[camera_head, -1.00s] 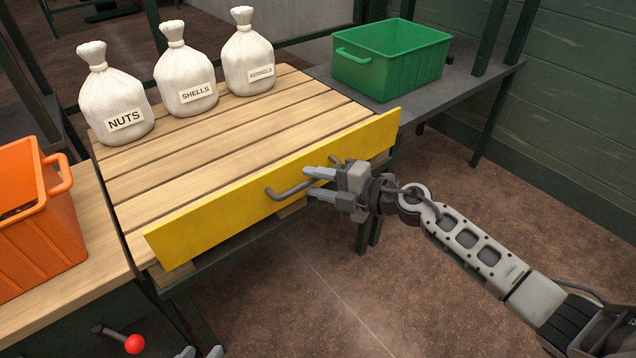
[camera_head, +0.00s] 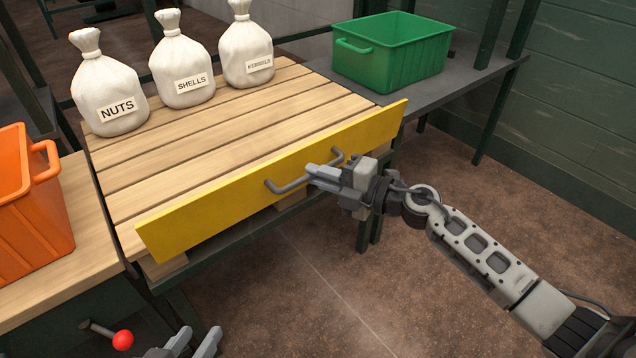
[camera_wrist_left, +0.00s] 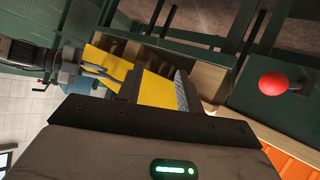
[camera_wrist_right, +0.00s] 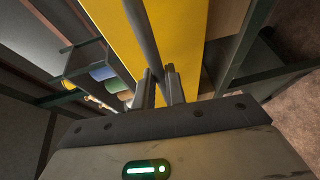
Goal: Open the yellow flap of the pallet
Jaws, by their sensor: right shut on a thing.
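The yellow flap (camera_head: 220,205) stands along the front edge of the wooden pallet (camera_head: 190,150), rising above its slats. A grey bar handle (camera_head: 290,185) is fixed to its outer face. My right gripper (camera_head: 318,173) is shut on the right part of this handle. The right wrist view shows the handle bar (camera_wrist_right: 143,40) running up from between the fingers (camera_wrist_right: 160,88), with the yellow flap (camera_wrist_right: 185,30) behind. My left gripper (camera_head: 195,342) is open and empty at the bottom edge of the head view, below the flap. Its fingers are apart in the left wrist view (camera_wrist_left: 158,88).
White sacks labelled NUTS (camera_head: 110,85), SHELLS (camera_head: 182,58) and KERNELS (camera_head: 245,45) stand on the pallet's back part. An orange crate (camera_head: 30,215) is at left, a green crate (camera_head: 392,60) at back right. A red-knobbed lever (camera_head: 122,340) sticks out near my left gripper.

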